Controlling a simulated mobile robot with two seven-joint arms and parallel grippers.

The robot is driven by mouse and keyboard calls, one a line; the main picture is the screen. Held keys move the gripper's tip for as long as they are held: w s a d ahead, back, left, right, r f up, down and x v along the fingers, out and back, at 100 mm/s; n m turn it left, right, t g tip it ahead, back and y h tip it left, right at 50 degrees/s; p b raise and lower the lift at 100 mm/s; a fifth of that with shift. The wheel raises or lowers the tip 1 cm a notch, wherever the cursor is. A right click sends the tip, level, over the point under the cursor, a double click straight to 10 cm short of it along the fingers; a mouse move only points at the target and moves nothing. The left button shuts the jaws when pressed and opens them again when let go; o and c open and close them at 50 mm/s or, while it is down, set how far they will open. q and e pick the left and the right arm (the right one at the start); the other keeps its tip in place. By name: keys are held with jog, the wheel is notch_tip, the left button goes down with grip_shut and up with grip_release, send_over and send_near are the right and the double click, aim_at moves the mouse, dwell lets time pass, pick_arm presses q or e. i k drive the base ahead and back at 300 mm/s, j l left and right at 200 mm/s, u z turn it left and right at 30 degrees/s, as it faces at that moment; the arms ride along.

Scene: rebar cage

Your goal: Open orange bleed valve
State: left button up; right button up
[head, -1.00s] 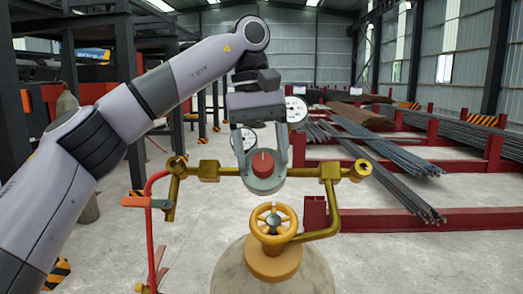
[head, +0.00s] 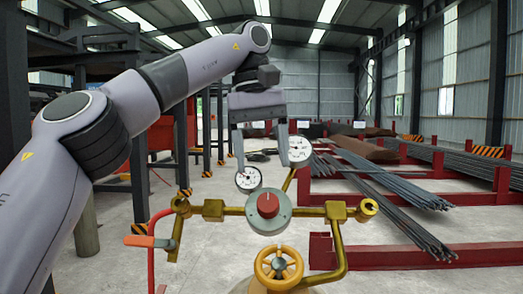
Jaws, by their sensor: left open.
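An orange lever handle (head: 150,241) sits on a thin red pipe (head: 151,262) at the left end of the brass pipework, lying roughly level. A grey round regulator with a red knob (head: 268,205) stands in the middle of the pipework. A yellow-orange handwheel (head: 279,267) is below it, above the cylinder at the bottom edge. My left gripper (head: 262,158) is open and empty, pointing down above the red knob, with its fingers apart and clear of the knob. It is to the right of and above the orange lever. My right gripper is not in view.
Two white dial gauges (head: 248,179) (head: 299,150) rise from the regulator close to my left fingers. A brass pipe (head: 336,240) bends down on the right. Red racks with steel bars (head: 390,180) stand behind on the right. Open concrete floor surrounds the pipework.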

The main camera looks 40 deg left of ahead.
aim_at(129, 240)
jog(key=k, duration=1)
